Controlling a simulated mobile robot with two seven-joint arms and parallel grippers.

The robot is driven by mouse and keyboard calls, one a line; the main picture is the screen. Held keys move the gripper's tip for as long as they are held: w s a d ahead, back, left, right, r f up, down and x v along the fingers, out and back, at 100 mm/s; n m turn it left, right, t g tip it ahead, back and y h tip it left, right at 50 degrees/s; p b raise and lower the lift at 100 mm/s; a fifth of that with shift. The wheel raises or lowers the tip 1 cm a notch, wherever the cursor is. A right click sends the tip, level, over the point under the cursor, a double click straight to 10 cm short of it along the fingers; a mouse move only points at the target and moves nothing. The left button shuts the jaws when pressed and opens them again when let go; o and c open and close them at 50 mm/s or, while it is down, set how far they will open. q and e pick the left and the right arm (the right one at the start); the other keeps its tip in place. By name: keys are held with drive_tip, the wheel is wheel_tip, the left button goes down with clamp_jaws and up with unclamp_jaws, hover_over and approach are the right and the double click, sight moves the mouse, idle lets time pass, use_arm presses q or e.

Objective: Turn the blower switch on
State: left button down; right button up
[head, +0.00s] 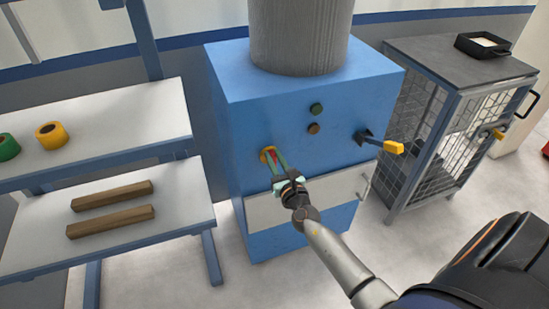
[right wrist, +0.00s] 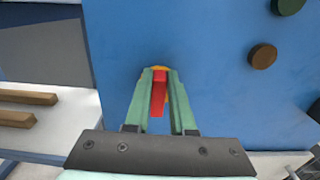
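The blower is a blue cabinet (head: 245,120) with a thick grey pipe on top. Its switch is a red handle on a yellow round base on the front face; the red handle (right wrist: 159,94) points toward the camera in the right wrist view. My right gripper (head: 272,165) reaches the switch from the front. Its green fingers (right wrist: 160,90) lie on either side of the red handle, apart, with narrow gaps seeming to show beside it. The fingers partly hide the switch in the head view. My left gripper is not in view.
A green button (head: 316,108) and a brown button (head: 313,128) sit above right of the switch. A yellow-ended lever (head: 392,147) sticks out farther right. A wire-mesh cage (head: 472,115) stands at right, and a shelf (head: 100,125) with rolls and wooden bars at left.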

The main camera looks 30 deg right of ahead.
clamp_jaws()
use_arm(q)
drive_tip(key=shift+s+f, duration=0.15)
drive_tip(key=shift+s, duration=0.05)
